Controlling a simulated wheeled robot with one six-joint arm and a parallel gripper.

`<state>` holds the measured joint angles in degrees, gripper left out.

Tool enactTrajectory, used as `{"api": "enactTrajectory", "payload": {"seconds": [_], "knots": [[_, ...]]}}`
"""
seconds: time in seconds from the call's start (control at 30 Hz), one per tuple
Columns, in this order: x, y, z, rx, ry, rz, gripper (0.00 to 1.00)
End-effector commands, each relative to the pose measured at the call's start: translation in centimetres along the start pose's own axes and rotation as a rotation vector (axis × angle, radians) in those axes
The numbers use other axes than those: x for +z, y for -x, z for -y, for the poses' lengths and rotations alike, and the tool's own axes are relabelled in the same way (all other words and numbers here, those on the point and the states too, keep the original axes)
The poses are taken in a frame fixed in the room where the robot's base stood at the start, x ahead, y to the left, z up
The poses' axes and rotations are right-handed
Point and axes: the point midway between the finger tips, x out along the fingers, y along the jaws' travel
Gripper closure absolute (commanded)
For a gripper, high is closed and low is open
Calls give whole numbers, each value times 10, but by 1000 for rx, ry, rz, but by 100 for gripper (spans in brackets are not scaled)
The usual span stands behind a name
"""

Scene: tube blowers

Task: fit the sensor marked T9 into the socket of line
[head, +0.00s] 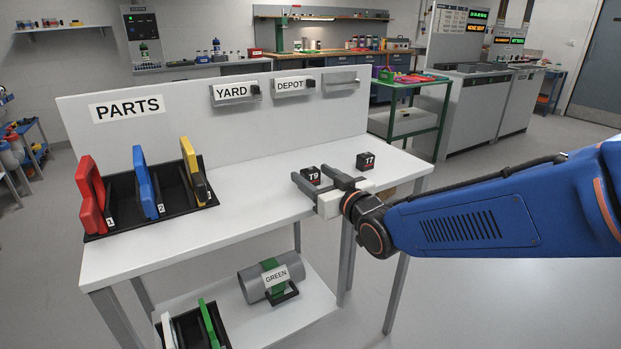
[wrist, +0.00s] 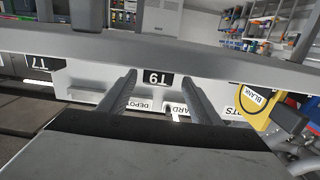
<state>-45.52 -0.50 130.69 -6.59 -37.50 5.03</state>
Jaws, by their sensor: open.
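The T9 sensor (head: 312,175) is a small black block with a white mark, standing on the white bench top. It also shows in the wrist view (wrist: 157,79), between the fingertips. My gripper (head: 309,173) is open, with one finger on either side of T9 at its tips; I cannot tell whether they touch it. A similar black T7 sensor (head: 366,161) stands behind and to the right. On the bench's back panel are grey plates marked YARD (head: 235,94) and DEPOT (head: 291,85), each with a black block at its right. A third plate (head: 341,82) shows no readable label and no block.
A black rack (head: 180,207) with red, blue and yellow parts stands at the bench's left, under the PARTS sign (head: 127,108). A grey cylinder (head: 258,280) marked GREEN lies on the lower shelf. The bench top between rack and T9 is clear.

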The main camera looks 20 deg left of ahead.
Motion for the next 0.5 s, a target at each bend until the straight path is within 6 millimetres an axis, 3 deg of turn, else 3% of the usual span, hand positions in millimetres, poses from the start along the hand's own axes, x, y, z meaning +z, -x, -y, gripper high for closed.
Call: {"api": "enactTrajectory", "payload": {"seconds": [0.5], "knots": [[4, -33, -3, 0, 0, 0, 42]]}}
